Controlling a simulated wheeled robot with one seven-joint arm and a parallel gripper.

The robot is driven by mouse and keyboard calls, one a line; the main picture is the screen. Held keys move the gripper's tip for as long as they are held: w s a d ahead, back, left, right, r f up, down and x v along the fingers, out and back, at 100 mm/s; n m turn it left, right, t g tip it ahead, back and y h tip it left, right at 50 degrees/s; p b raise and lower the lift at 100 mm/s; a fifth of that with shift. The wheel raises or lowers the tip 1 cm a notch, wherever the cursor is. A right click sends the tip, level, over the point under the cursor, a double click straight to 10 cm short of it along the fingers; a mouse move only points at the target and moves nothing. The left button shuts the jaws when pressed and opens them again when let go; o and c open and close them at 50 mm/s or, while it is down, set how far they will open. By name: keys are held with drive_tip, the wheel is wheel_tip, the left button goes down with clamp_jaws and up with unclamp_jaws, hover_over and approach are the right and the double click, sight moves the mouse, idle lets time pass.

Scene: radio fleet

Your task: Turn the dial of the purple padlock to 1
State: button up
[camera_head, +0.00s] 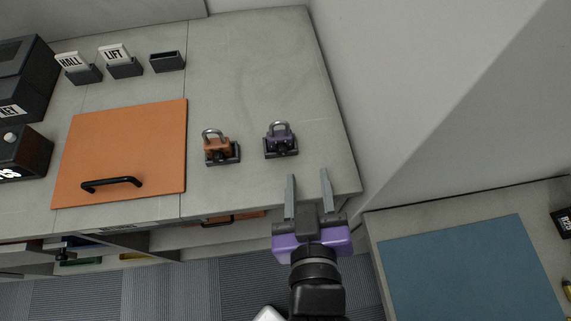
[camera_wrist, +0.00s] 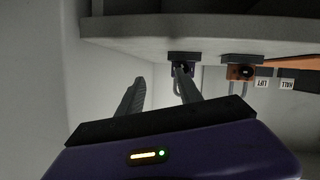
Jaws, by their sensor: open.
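The purple padlock (camera_head: 281,138) sits in a dark holder on the grey counter, near its right end, with its shackle up and a dark dial on its front. Its dial setting is too small to read. My gripper (camera_head: 308,175) is open and empty, in front of the padlock and a little to its right, apart from it. In the wrist view the purple padlock (camera_wrist: 181,70) appears upside down beyond the right finger, which partly covers it. My gripper's fingers (camera_wrist: 160,88) stand apart there with nothing between them.
An orange padlock (camera_head: 217,146) in a similar holder stands left of the purple one. An orange panel with a black handle (camera_head: 120,150) lies further left. HALL and LIFT tags (camera_head: 114,55) stand at the back. A wall is right of the counter; a blue mat (camera_head: 465,268) lies lower right.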

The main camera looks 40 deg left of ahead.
sight(282, 153)
drive_tip(key=shift+w+d+f+m+g+b, duration=0.15)
drive_tip(key=shift+w+d+m+g+b, duration=0.25)
drive_tip(key=shift+m, duration=0.4)
drive_tip(key=shift+r+m+y, duration=0.2)
drive_tip(key=shift+m+y, duration=0.3)
drive_tip(key=shift+y, duration=0.1)
drive_tip(key=a+g, duration=0.1)
drive_tip(key=a, duration=0.1)
drive_tip(key=a+f+m+g+y, duration=0.1)
drive_tip(key=a, duration=0.1)
drive_tip(key=w+a+m+g, duration=0.1)
drive_tip(key=a, duration=0.2)
drive_tip(key=shift+f+y, duration=0.3)
drive_tip(key=shift+f, duration=0.05)
drive_tip(key=shift+s, duration=0.1)
clamp_jaws()
